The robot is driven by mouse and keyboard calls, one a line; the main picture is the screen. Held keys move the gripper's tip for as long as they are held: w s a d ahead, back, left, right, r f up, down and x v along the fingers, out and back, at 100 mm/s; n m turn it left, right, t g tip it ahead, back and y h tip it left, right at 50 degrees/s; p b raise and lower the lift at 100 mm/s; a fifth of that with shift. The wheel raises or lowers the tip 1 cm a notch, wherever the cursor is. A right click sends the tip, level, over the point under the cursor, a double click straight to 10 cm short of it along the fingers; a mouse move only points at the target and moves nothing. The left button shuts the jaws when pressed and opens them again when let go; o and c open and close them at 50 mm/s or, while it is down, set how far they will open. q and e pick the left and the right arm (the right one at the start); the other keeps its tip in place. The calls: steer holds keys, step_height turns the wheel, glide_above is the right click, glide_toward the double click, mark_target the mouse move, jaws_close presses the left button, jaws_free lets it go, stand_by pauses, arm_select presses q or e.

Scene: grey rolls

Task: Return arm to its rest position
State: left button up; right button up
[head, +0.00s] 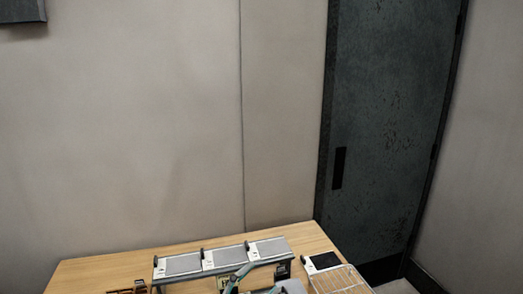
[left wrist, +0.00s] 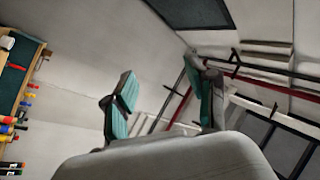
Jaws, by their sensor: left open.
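My left gripper (left wrist: 160,80) shows in the left wrist view with its two teal-padded fingers spread apart. It is open and nothing is between the fingers. In the head view the left gripper (head: 256,278) is only partly seen at the bottom edge, as greenish and grey parts in front of the rack on the table. Most of the arm is out of the picture. My right gripper is in neither view.
A wooden table (head: 95,270) bears a rack with grey panels (head: 225,257), a dark brown item (head: 128,290) at left and a white wire basket (head: 338,279) at right. A dark door (head: 385,120) stands behind. A tool board (left wrist: 14,75) shows in the left wrist view.

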arm_select(q)
steer(key=a+f+n+t+y, duration=0.1)
steer(key=a+f+n+y, duration=0.3)
steer(key=a+n+y, duration=0.35)
steer(key=a+f+n+t+y, duration=0.1)
steer(key=a+f+n+y, duration=0.3)
steer(key=a+n+y, duration=0.35)
steer(key=s+a+f+g+y, duration=0.2)
steer(key=s+a+f+g, duration=0.35)
steer(key=s+f, duration=0.2)
steer(key=s+f+m+g+h, duration=0.1)
steer(key=s+f+g, duration=0.3)
steer(key=s, duration=0.4)
steer(key=s+f+m+g+h, duration=0.1)
steer(key=s+f+g, duration=0.35)
steer(key=s, duration=0.25)
steer(key=s+f+g+b, duration=0.1)
steer(key=s+f+b, duration=0.15)
steer(key=f, duration=1.45)
steer(key=s+f+b, duration=0.1)
steer(key=f+b, duration=0.3)
steer(key=f, duration=1.3)
steer(key=s+a+f+g+b, duration=0.1)
steer(key=s+f+b, duration=0.3)
steer(key=s+f, duration=1.1)
step_height(320, 180, down, 4)
steer(key=shift+s+a+f+g, duration=0.25)
steer(key=shift+a+g, duration=0.05)
steer(key=shift+a, duration=0.3)
